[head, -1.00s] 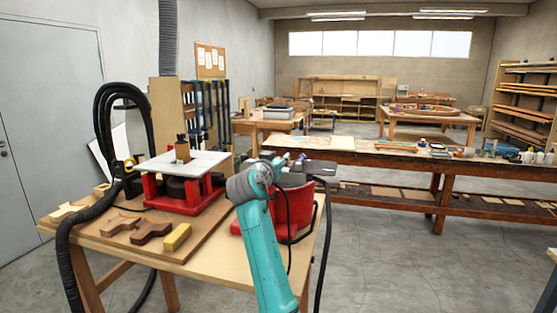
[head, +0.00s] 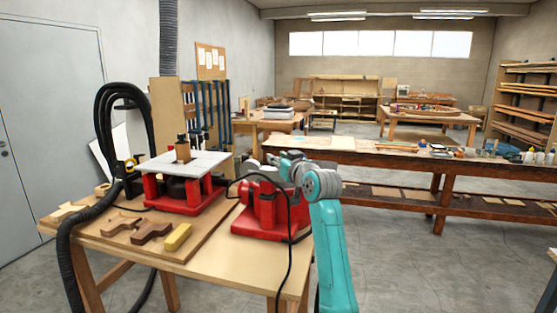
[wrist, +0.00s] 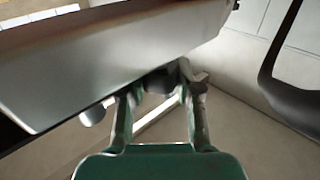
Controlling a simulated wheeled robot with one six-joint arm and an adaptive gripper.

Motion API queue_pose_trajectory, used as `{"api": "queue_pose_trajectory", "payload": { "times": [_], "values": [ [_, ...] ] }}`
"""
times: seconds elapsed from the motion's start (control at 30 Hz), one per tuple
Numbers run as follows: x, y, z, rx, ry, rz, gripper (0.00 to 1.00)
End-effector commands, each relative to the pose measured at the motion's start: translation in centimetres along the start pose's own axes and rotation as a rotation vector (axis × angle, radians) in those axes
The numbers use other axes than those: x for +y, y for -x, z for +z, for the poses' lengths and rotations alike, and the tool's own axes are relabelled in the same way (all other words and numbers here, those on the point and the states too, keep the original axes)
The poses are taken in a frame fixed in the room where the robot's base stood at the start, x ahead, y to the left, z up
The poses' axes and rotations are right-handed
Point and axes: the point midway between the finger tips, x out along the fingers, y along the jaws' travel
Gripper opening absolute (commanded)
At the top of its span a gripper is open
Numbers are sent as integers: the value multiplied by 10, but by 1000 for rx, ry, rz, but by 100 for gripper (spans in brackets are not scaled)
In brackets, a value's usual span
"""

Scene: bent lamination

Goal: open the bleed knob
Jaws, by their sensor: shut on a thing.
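My gripper (wrist: 158,95) shows in the wrist view, with its two fingers closed on a small dark knob-like piece (wrist: 157,80). I take this piece for the bleed knob; its shape is mostly hidden between the fingertips. A large smooth grey surface (wrist: 110,75) spans the upper left, close above the fingers. In the head view my arm reaches in from the right to the red machine (head: 267,212) on the near table. The fingers and the knob are too small and covered to make out there.
The wooden table (head: 225,262) also holds a red-legged machine with a pale top plate (head: 185,163), brown wood pieces (head: 150,231) and a yellow block (head: 177,237). A black cable (head: 290,240) hangs over the table front. Floor on the right is clear.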

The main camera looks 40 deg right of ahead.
Motion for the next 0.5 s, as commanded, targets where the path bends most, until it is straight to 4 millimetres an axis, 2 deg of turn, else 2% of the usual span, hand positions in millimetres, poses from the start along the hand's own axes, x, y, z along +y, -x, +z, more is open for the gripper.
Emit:
{"api": "queue_pose_trajectory", "payload": {
  "times": [0.2,0.5],
  "values": [
    [1,0,0,-1,-1,-116,0],
    [0,0,0,-1,-2,-197,0]
  ]
}}
